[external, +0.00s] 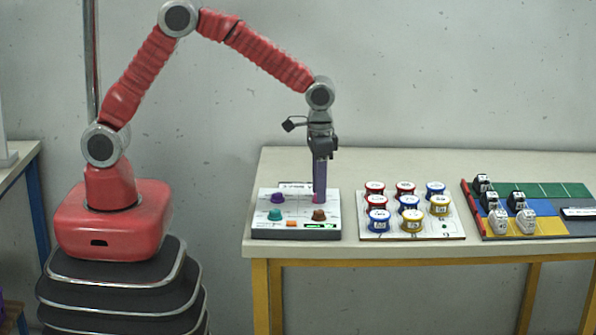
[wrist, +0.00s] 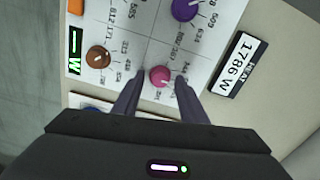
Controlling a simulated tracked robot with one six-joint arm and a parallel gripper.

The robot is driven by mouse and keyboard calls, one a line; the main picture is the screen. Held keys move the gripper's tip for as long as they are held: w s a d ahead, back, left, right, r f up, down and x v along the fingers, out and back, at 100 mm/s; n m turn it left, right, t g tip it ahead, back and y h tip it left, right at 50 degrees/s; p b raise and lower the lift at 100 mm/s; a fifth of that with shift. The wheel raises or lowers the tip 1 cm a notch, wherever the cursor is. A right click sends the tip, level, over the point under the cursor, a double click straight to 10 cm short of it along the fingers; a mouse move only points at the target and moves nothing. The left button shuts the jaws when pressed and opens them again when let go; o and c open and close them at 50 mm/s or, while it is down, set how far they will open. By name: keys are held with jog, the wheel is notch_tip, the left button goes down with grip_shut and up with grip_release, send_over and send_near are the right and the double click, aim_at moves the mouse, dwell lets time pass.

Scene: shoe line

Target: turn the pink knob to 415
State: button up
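The pink knob (wrist: 160,76) sits on the white control panel (wrist: 128,20), with printed numbers around it that are too small and blurred to read surely. My gripper (wrist: 160,88) points down over the panel with its two fingers apart, one on each side of the pink knob. I cannot tell whether the fingers touch it. In the external view my gripper (external: 319,196) stands at the panel's (external: 262,222) back right and hides most of the pink knob (external: 317,199).
A brown knob (external: 319,214), a purple knob (external: 278,198), a teal knob (external: 274,214) and an orange button (external: 292,223) share the panel. A board of round tins (external: 376,238) and a coloured board with shoes (external: 545,190) stand to the right.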

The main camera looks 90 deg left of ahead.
jog(key=shift+r, duration=0.1)
notch_tip(320, 180, up, 14)
jog(key=shift+f, duration=0.25)
dwell(0.5)
dwell(0.4)
jog(key=s+r+t, duration=0.1)
jog(key=s+t, duration=0.1)
jog(key=s, duration=0.7)
jog(key=s+r+m+t, duration=0.1)
jog(key=s+r, duration=0.1)
jog(key=s, duration=0.8)
jog(key=s+r+m+t, duration=0.1)
jog(key=s+r+t, duration=0.1)
jog(key=s, duration=0.8)
jog(key=shift+r+t, duration=0.15)
jog(key=shift+t, duration=0.15)
jog(key=shift+d, duration=0.1)
dwell(0.4)
